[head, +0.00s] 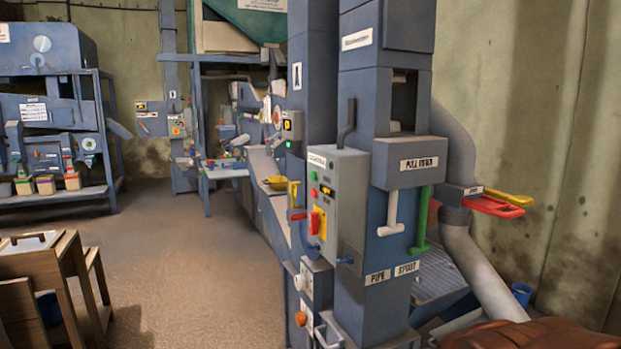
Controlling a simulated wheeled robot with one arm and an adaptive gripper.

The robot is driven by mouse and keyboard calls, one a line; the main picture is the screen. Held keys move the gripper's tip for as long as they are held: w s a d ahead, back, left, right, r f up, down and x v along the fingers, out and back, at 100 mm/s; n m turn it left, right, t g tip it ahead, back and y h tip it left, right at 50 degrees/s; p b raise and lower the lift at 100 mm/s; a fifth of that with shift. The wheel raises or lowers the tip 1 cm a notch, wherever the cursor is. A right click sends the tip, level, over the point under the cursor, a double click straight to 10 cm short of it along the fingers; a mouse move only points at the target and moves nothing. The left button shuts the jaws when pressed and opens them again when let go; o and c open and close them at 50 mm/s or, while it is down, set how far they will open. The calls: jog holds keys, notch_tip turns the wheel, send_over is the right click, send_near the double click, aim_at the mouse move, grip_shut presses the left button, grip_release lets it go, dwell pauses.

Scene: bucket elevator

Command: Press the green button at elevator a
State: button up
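A tall blue-grey bucket elevator (384,160) stands right of centre. A grey control box (350,200) is fixed to its left side. A small green button (314,176) sits near the top of the box's face, above a small red button (314,192). A red switch on a yellow plate (319,222) is lower on the same face. A label with the letter A (297,76) is on the column just behind. A small green spot (290,145) shows on that column, under a black and yellow panel. My gripper is not in view.
White and green handles (392,215) hang under the "pull down" cover, with a grey pipe (470,260) at right. A brown object (530,334), unclear, fills the bottom right corner. A wooden table (45,262) stands at left. The floor (180,270) between is clear.

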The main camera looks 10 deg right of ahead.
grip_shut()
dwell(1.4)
